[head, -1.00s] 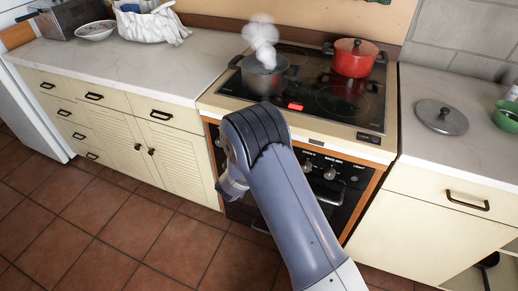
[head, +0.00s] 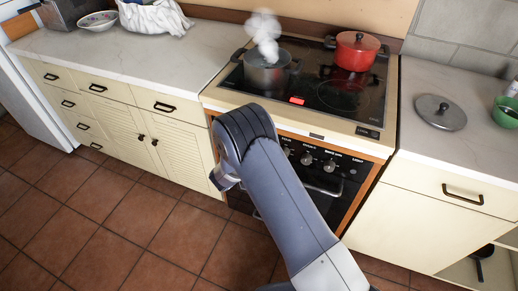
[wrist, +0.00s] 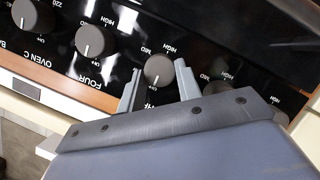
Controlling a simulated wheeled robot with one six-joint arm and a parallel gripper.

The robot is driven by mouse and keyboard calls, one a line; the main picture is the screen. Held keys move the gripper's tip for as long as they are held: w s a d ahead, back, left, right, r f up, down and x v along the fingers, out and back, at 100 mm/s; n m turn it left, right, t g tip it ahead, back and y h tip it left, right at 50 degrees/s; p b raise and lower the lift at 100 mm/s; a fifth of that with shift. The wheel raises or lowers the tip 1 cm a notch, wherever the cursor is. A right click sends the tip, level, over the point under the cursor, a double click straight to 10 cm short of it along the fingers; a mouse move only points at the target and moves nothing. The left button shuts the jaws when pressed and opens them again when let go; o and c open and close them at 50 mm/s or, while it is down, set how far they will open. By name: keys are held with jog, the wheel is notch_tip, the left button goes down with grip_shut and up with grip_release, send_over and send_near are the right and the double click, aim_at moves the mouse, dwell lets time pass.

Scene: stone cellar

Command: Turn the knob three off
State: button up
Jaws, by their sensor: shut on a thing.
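Knob three (wrist: 158,70) is a grey round knob on the black oven panel in the wrist view, to the right of the knob marked FOUR (wrist: 95,42). My gripper (wrist: 158,66) has one finger on each side of knob three and is shut on it. The knob's white mark is at its lower edge, much like the mark on knob FOUR. A finger covers part of the label below it. In the head view my arm hides this knob and my fingertips.
A steaming grey pot (head: 267,72) and a red lidded pot (head: 356,52) stand on the black hob (head: 312,82), where a red light glows. A loose lid (head: 440,112) lies on the right counter. Another knob (wrist: 220,93) is just right of my gripper.

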jog(key=o, duration=1)
jog(key=shift+c, duration=0.2)
jog(key=v, duration=1)
jog(key=shift+s+a+b, duration=0.25)
jog(key=shift+s+b, duration=0.05)
jog(key=shift+b, duration=0.05)
jog(key=x, duration=1)
jog(key=shift+w+d, duration=0.3)
